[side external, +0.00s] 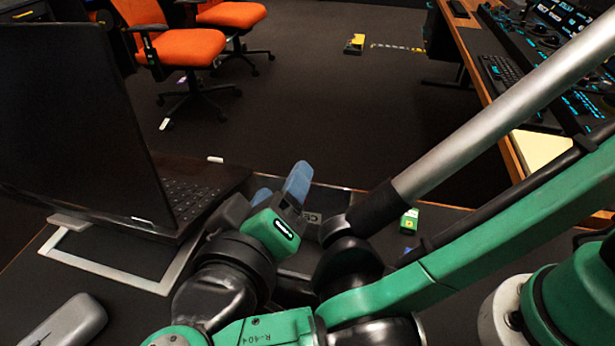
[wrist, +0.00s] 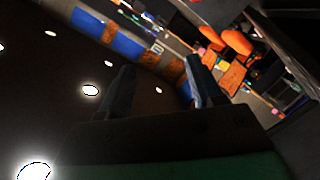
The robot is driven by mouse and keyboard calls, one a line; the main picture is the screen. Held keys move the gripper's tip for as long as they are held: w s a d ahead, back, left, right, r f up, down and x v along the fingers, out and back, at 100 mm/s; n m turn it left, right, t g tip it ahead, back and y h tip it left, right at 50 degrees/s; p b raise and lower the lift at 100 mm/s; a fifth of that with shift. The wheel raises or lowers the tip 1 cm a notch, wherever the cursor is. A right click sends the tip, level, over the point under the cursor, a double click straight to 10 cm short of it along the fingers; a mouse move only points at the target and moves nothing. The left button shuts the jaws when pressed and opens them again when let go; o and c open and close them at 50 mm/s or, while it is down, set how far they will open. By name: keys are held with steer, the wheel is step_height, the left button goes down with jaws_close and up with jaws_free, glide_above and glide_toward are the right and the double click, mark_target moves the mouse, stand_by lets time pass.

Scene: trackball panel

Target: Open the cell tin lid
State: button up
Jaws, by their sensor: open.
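A dark box with a pale label starting "CE" (side external: 312,217) sits on the dark table, just behind and right of my gripper; it looks like the cell tin. My arm hides most of it, and I cannot tell how its lid stands. My gripper (side external: 281,184) has blue fingers, open and empty, pointing up beside the box in the side view. In the wrist view the two fingers of my gripper (wrist: 160,66) stand apart with nothing between them. That view looks out at the room and ceiling, and the box does not show there.
A laptop (side external: 80,130) on a pale stand (side external: 100,272) fills the left of the table. A grey case (side external: 62,325) lies at the front left. A small green block (side external: 410,221) is right of the box. Orange chairs (side external: 185,46) and a console desk (side external: 490,60) stand beyond.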

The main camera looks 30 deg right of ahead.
steer(key=w+d+f+m+g+y, duration=0.1)
steer(key=f+m+g+y, duration=0.1)
steer(key=m, duration=0.1)
steer(key=w+d+f+m+g+y, duration=0.1)
steer(key=d+f+m+g+y, duration=0.1)
steer(key=m+g+y, duration=0.1)
steer(key=w+d+f+m+g+y, duration=0.1)
steer(key=w+f+m+g+y, duration=0.1)
steer(key=m, duration=0.1)
steer(key=shift+w+d+f+g+y, duration=0.1)
steer(key=shift+d+f+g+y, duration=0.05)
steer(key=shift+f+g+y, duration=0.2)
steer(key=shift+c, duration=0.3)
jaws_close()
stand_by(1.2)
